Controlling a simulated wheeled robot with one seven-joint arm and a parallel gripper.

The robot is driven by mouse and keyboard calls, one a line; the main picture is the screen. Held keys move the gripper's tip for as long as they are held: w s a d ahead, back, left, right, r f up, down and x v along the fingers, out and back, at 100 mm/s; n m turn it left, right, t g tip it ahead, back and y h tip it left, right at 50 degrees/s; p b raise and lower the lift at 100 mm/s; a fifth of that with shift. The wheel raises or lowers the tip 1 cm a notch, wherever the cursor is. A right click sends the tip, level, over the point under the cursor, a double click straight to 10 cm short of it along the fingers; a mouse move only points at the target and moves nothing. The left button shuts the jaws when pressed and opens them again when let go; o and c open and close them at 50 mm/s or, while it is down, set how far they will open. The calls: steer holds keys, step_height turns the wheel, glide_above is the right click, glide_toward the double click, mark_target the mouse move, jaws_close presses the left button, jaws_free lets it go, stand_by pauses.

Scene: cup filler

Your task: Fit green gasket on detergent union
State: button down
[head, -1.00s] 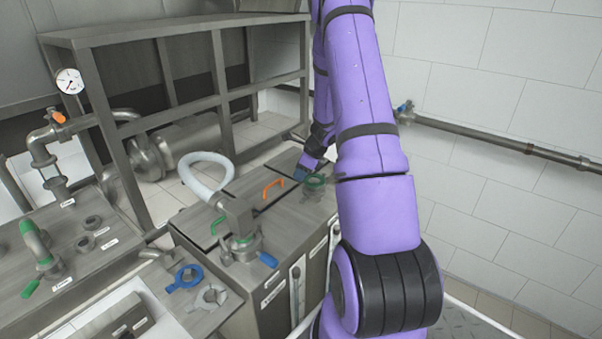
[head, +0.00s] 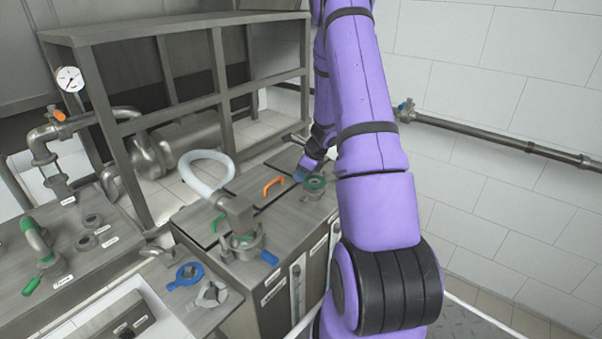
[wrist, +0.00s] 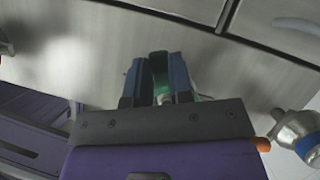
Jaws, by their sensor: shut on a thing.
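The green gasket (head: 315,184) is a ring at the far right end of the steel tank top in the head view. My gripper (head: 301,173) is shut on its left side; in the wrist view a green piece (wrist: 160,72) shows between the two blue-grey fingers (wrist: 158,88). A grey metal union (head: 311,196) is directly below the gasket on the tank top. The gasket looks roughly level and very close to the union. I cannot tell whether it touches or is seated. Its label is not readable.
An orange handle (head: 273,186) stands just left of my gripper. A hose elbow with a green ring and blue-handled clamp (head: 241,243) stands nearer. A blue clamp (head: 186,275) and a grey clamp (head: 211,295) lie on the side shelf. A wall pipe (head: 480,139) runs at right.

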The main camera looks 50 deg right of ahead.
steer(key=shift+f, duration=0.9)
steer(key=c, duration=0.9)
jaws_free()
steer(key=shift+c, duration=0.2)
steer(key=w+a+r+v, duration=0.1)
steer(key=v, duration=1.4)
steer(key=shift+w, duration=0.3)
steer(key=shift+d, duration=0.1)
